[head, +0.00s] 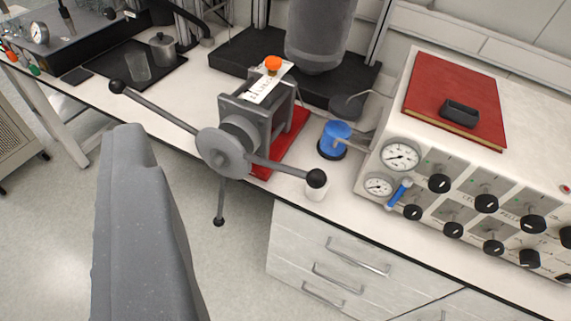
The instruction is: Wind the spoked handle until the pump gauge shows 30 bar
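The spoked handle (221,152) is a grey hub with three visible rods ending in black balls, at the upper left, lower right and bottom. It is on the front of a grey pump body (262,112) on a red base, overhanging the bench edge. Two round gauges, a larger one (400,155) and a smaller one (379,186), are on the white panel at right. Their readings are too small to tell, and I cannot tell which is the pump gauge. My gripper (130,140) shows as one grey piece at lower left, in front of and apart from the handle; its opening is hidden.
An orange knob (273,63) tops the pump. A white control box (480,190) carries black knobs and a red book (458,95). Drawers (340,262) are below; floor is clear at left.

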